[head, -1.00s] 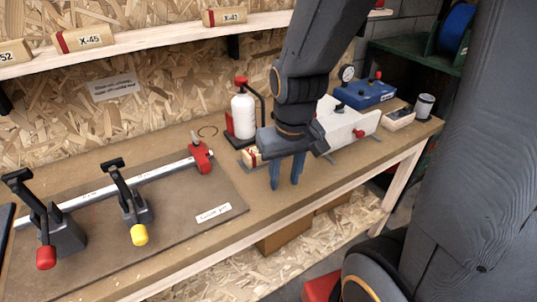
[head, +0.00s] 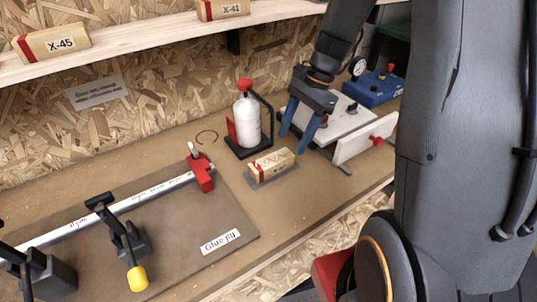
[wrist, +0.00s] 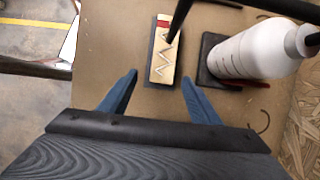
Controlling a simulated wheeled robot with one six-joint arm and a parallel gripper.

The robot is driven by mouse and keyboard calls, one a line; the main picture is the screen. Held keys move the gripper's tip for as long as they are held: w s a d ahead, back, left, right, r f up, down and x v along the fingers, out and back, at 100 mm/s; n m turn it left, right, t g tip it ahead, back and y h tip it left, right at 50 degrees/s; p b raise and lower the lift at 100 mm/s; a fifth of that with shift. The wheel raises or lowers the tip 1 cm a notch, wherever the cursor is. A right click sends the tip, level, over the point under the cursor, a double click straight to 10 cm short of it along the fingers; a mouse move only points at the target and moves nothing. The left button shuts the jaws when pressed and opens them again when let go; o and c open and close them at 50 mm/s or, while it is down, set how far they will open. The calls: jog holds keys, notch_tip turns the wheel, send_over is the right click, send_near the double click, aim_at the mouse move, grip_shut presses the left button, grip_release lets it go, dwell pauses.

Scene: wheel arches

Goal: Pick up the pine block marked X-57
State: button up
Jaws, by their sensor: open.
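A pine block (head: 272,163) with a red band at its left end lies on a grey pad (head: 262,181) on the bench. Its front carries dark zigzag marks; I cannot read X-57 on it. In the wrist view the block (wrist: 165,62) lies beyond my open fingertips, roughly between their lines, with a zigzag line on its top face. My gripper (head: 296,124) is open and empty, above and to the right of the block in the head view; its blue fingers also show in the wrist view (wrist: 158,77).
A white glue bottle in a dark stand (head: 247,118) is close behind the block, with a black arm reaching over it. A white fence jig (head: 350,135) is right. The clamp board (head: 180,235) is left. Blocks X-45 (head: 52,42) and X-41 (head: 222,9) sit on the shelf.

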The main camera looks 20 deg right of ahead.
aim_at(283, 154)
jog(key=shift+p+x, duration=1.3)
jog(key=shift+x, duration=2.4)
jog(key=shift+w+a, duration=0.2)
jog(key=c, duration=1.2)
jog(key=shift+r, duration=0.25)
